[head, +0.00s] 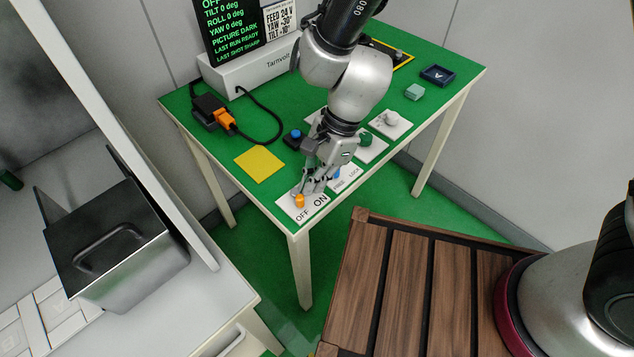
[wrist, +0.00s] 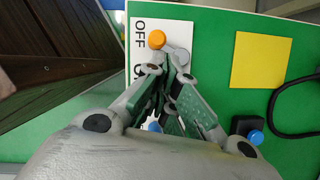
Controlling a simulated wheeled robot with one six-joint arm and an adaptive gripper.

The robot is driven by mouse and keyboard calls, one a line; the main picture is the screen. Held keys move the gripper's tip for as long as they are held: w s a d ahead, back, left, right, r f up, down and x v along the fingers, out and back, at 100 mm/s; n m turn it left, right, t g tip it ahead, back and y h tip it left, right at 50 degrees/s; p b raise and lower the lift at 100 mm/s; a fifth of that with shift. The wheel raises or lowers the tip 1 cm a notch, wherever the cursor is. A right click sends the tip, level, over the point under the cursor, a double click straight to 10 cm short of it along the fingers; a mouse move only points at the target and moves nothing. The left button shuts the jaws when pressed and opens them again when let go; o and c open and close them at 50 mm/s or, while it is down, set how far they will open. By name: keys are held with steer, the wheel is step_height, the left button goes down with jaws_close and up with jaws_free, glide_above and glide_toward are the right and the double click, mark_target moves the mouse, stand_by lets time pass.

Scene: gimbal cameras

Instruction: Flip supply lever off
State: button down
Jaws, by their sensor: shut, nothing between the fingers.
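The supply lever has an orange knob (head: 299,201) and sits on a white plate (head: 289,208) marked OFF and ON, at the front corner of the green table. The knob is beside the OFF marking; it also shows in the wrist view (wrist: 157,39). My gripper (head: 307,187) is shut and empty, its fingertips low over the plate just behind the knob. In the wrist view the fingertips (wrist: 177,64) are close to the knob; I cannot tell whether they touch the lever. The fingers hide part of the plate and the ON marking there. The dark display (head: 232,30) shows OFF at its top.
A FREE/LOCK plate (head: 347,180) with a blue part lies right beside the gripper. A yellow square (head: 259,164), a black block with a blue button (head: 294,138), a cable and a Tarnvolt box (head: 245,70) are behind. A green knob (head: 365,139) is to the right.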

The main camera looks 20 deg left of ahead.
steer(key=v, duration=1.2)
stand_by(0.4)
